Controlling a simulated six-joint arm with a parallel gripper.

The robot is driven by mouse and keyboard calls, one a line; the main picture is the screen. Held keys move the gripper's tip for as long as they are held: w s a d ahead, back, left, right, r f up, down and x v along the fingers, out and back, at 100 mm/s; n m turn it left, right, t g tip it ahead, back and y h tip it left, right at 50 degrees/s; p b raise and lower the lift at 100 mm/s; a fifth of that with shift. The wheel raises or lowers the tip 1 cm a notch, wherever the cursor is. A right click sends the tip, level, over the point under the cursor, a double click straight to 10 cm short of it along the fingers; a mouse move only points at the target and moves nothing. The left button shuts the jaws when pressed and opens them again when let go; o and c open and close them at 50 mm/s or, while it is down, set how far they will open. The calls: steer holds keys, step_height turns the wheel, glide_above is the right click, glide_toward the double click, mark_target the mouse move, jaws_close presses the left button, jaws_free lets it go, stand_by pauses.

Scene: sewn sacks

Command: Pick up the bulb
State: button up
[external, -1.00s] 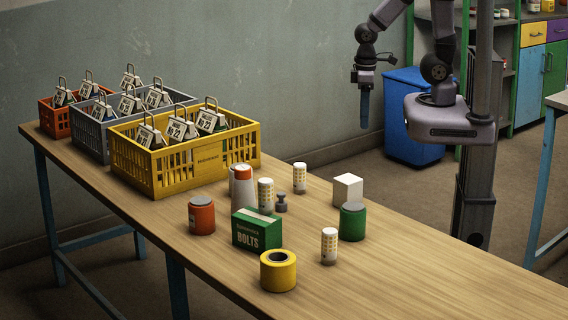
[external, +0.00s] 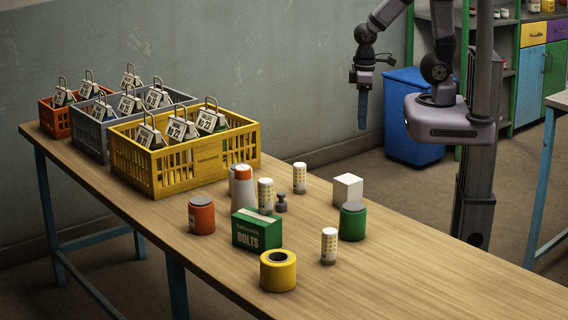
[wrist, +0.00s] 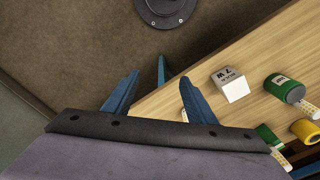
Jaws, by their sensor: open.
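The bulb is a small white box (external: 348,190) standing on the wooden table near its far edge, behind a green can. In the wrist view the box (wrist: 230,84) lies right of my fingers, and its grey top reads "BULB 7W". My gripper (external: 363,112) hangs pointing down beyond the table's far edge, higher than the box and well apart from it.
The green can (external: 353,222) stands close in front of the box. White cylinders, a red can (external: 201,216), a green bolts box (external: 257,230) and yellow tape (external: 278,270) stand nearby. A yellow crate (external: 190,165) is farther left. The table's right end is clear.

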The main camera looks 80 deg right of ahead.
steer(key=w+a+f+n+t+y+b, duration=0.2)
steer(key=w+a+n+t+y+b, duration=0.45)
steer(key=w+a, duration=1.7)
step_height(320, 180, up, 3)
steer(key=m+t+b, duration=0.1)
steer(key=m+t, duration=0.1)
steer(key=t, duration=0.8)
glide_above(269, 188)
steer(key=d, duration=0.3)
steer(key=shift+w+a+r+g, duration=0.1)
steer(key=shift+w+a+g, duration=0.1)
steer(key=shift+a+g, duration=0.05)
steer(key=shift+s+a+r, duration=0.2)
steer(key=shift+s+a, duration=0.05)
steer(key=shift+f+p, duration=0.55)
steer(key=shift+f, duration=2.9)
steer(key=shift+w, duration=0.15)
steer(key=shift+p+x, duration=0.65)
steer(key=shift+x, duration=1.75)
